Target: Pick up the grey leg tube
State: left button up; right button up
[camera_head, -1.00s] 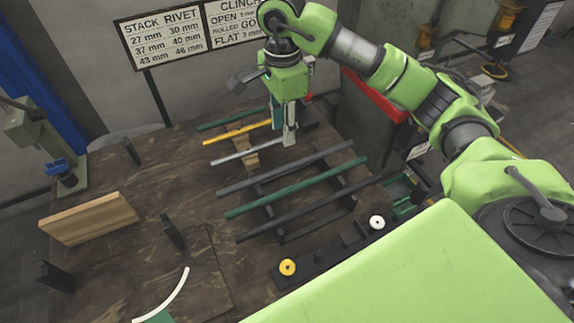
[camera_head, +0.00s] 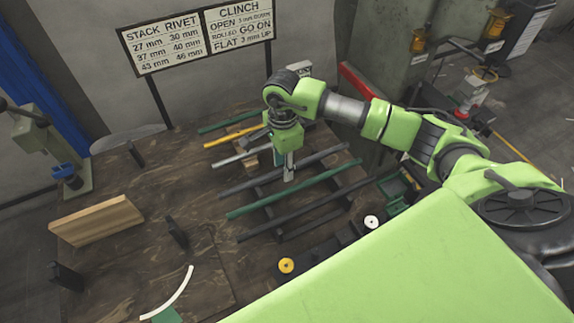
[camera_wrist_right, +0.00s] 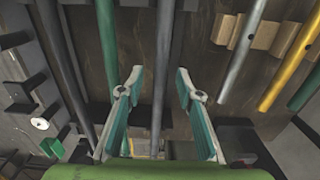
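A grey leg tube (camera_head: 240,187) lies on the rack in the middle of the bench, with a green tube (camera_head: 250,207) in front and a shorter, lighter silver-grey tube (camera_head: 228,159) behind. My right gripper (camera_head: 289,177) points down over the grey tube's middle in the head view, hiding part of it. In the right wrist view the gripper (camera_wrist_right: 158,80) is open, and the grey tube (camera_wrist_right: 163,60) runs between its two fingers in the picture. I cannot tell whether the fingertips reach down beside it. My left gripper is not in view.
Yellow (camera_head: 222,138) and dark green tubes (camera_head: 215,125) lie behind, and a black tube (camera_head: 300,213) lies in front. A wooden board (camera_head: 95,220) stands at left. A yellow disc (camera_head: 286,265) and a white disc (camera_head: 371,221) sit near the front. Signs (camera_head: 165,45) stand behind the bench.

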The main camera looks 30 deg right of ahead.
jog(key=shift+f, duration=0.1)
grip_shut()
